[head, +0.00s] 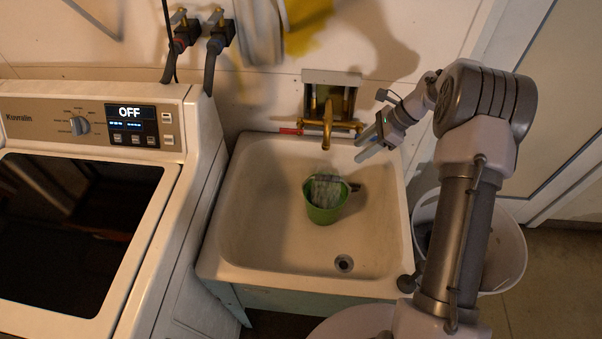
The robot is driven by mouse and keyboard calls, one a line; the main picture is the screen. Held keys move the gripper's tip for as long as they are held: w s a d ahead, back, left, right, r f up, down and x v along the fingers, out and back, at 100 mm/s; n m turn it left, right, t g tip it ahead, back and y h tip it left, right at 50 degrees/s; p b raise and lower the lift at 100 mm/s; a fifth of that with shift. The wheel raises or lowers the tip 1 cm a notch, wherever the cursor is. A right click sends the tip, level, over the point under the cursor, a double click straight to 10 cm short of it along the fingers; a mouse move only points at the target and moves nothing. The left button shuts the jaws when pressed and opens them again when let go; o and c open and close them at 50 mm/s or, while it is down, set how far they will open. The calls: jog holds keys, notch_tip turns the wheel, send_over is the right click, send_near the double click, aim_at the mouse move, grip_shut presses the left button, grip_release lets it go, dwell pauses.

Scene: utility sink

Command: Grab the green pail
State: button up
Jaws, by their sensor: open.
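The green pail (325,214) stands in the basin of the white utility sink (235,262), a little right of the basin's middle. A pale greyish cloth-like item (328,189) sits in its top, and a dark piece sticks out at its right; I cannot tell what that is. My gripper (366,146) is open and empty at the upper right of the sink, near the back right rim. It is apart from the pail, up and to the right of it, and points left.
A brass faucet (327,128) stands at the sink's back, close left of my gripper. A red-handled item (291,131) lies on the back rim. A washing machine (190,200) stands left. A white bucket (508,262) stands right. The basin around the drain (344,263) is clear.

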aim_at(329, 176)
jog(key=b+x, duration=0.2)
jog(key=x, duration=0.4)
jog(key=b+x, duration=0.3)
jog(key=x, duration=0.3)
jog(key=shift+s+a+f, duration=0.1)
jog(key=shift+s+f, duration=0.1)
jog(key=shift+f, duration=0.2)
jog(key=b+x, duration=0.2)
jog(key=x, duration=0.3)
jog(key=shift+f+b, duration=0.1)
jog(key=shift+b, duration=0.3)
grip_shut()
